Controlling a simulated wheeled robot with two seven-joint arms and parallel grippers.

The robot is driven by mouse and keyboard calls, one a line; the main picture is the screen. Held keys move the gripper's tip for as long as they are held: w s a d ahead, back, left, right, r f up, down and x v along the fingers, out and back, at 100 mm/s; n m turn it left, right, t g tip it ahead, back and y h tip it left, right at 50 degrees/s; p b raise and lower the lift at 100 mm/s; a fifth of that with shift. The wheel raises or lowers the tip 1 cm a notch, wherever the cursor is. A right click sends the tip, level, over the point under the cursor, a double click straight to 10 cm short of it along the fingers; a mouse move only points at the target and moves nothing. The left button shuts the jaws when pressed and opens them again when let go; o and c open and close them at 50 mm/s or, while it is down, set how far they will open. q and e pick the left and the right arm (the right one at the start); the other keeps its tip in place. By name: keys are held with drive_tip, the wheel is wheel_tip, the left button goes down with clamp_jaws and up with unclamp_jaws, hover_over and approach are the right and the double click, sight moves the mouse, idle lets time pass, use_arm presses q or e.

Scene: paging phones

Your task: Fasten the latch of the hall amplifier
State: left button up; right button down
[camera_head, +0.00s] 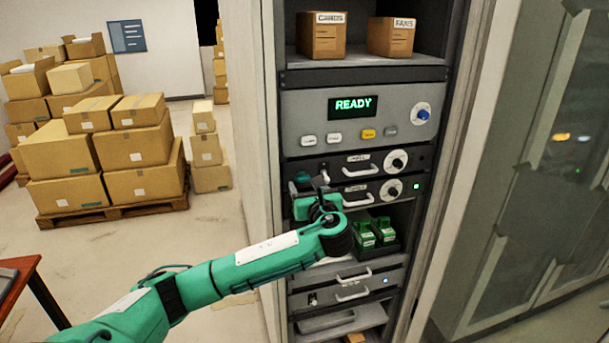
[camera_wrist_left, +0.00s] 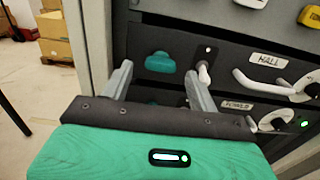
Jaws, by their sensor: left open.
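The hall amplifier (camera_head: 336,167) is a dark rack unit labelled HALL, with a pale handle and a round dial at its right; it also shows in the left wrist view (camera_wrist_left: 228,77). At its left end are a teal piece (camera_wrist_left: 160,63), which looks like the latch, and a short pale lever (camera_wrist_left: 203,73). My left gripper (camera_head: 312,191) is open in front of the unit's left end. In the left wrist view, its fingers (camera_wrist_left: 158,80) point at the panel, with the teal piece between them and the lever near the right fingertip. Contact is unclear. My right gripper is out of view.
Green modules (camera_head: 383,231) stand in an open bay lower down. Above is a grey panel (camera_head: 301,110) reading READY. The cabinet's left post (camera_wrist_left: 97,45) is close to my gripper.

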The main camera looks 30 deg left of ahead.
sight(304, 180)
use_arm(q)
drive_tip(key=shift+p+x, duration=0.35)
drive_tip(key=shift+x, duration=0.8)
drive_tip(key=shift+w+a, duration=0.25)
drive_tip(key=shift+c, duration=0.2)
drive_tip(key=c, duration=1)
drive_tip(key=shift+o, duration=0.2)
